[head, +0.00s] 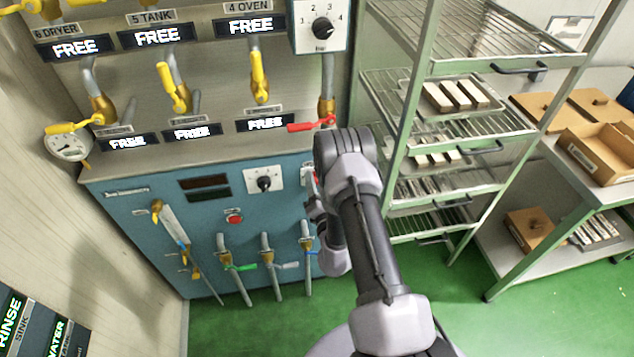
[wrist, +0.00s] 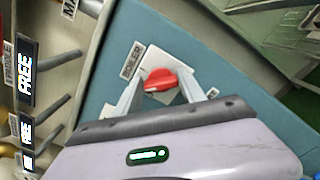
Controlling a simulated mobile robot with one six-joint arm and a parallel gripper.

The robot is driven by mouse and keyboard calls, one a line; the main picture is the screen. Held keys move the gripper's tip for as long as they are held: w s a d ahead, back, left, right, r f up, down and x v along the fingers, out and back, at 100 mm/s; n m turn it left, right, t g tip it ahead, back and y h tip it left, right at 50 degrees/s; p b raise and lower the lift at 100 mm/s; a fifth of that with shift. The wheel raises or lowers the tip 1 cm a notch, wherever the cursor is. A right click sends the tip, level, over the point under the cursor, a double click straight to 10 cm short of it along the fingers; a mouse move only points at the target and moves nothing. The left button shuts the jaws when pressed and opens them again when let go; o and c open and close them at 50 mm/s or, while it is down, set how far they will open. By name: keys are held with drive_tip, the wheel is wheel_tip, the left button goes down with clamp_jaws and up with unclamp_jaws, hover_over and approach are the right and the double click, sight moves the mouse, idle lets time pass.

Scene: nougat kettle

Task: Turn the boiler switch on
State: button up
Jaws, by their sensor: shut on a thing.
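The boiler switch is a red rotary knob (wrist: 160,80) on a white plate (wrist: 152,60), next to a label reading BOILER (wrist: 132,60) in the wrist view. My gripper (wrist: 163,88) is at the knob, with one finger on each side of it, and is shut on it. In the head view the switch plate (head: 305,175) shows at the right end of the blue panel (head: 140,190), mostly hidden behind my arm. My gripper's fingers are hidden there too.
A black knob (head: 264,183) and a red button (head: 234,216) are on the same panel. Pipes with yellow valve handles (head: 172,95) and a red lever (head: 312,124) are above. A metal rack (head: 450,120) with trays stands close on the right. Green floor lies below.

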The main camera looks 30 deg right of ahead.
drive_tip(key=shift+d+m+p, duration=0.1)
drive_tip(key=shift+m+p, duration=0.45)
drive_tip(key=shift+m, duration=3.75)
drive_tip(key=o, duration=1.4)
drive_tip(key=shift+w+f, duration=0.1)
drive_tip(key=shift+c, duration=0.2)
